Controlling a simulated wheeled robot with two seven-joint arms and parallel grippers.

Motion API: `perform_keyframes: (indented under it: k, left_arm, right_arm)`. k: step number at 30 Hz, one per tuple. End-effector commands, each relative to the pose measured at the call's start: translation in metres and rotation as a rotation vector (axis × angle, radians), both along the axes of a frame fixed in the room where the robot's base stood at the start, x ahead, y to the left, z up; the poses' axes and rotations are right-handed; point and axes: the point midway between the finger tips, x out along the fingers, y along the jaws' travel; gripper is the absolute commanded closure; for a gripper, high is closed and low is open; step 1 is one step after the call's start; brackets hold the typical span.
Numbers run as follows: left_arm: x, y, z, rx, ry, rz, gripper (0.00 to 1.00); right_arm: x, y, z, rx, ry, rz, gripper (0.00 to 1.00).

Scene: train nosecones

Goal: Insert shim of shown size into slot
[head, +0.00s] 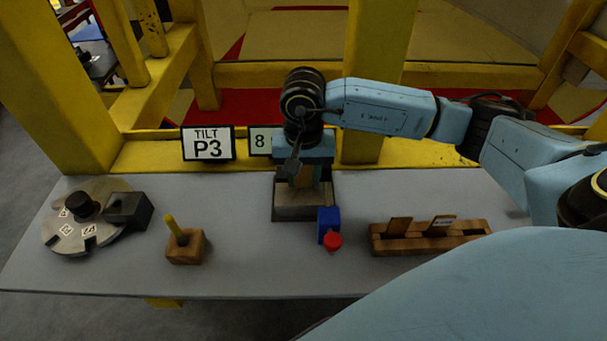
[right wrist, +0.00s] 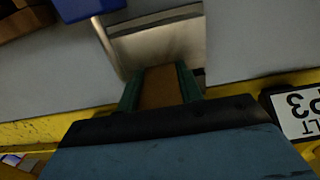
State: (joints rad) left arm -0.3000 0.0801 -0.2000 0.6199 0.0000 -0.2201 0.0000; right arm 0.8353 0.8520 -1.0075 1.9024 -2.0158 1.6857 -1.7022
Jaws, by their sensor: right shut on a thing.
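My right gripper (head: 305,180) is above the grey metal slot fixture (head: 291,213) at the middle of the table. In the right wrist view the green fingers of the right gripper (right wrist: 160,88) are shut on a flat brown shim (right wrist: 163,90). The shim's far end points at the fixture (right wrist: 155,48); I cannot tell whether it is inside the opening. A wooden rack (head: 430,243) on the right holds two more shims (head: 399,226) (head: 441,221) upright. One sign reads "TILT P3" (head: 208,144); another, partly hidden by my gripper, shows "8" (head: 259,141). My left gripper is not in view.
A wooden block (head: 186,249) with a yellow peg and a numbered metal disc (head: 65,237) stand to the left. The table between block and fixture is clear.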

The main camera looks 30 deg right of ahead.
Motion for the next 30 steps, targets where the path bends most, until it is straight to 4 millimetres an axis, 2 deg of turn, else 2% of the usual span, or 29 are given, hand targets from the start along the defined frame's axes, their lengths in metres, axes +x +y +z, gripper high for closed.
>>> perform_keyframes:
  k: [10,30]
  left_arm:
    - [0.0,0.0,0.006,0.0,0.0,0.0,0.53]
    - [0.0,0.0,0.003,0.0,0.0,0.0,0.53]
  right_arm:
    - [0.0,0.0,0.015,0.0,-0.001,0.0,0.98]
    - [0.0,0.0,0.014,0.0,-0.001,0.0,0.98]
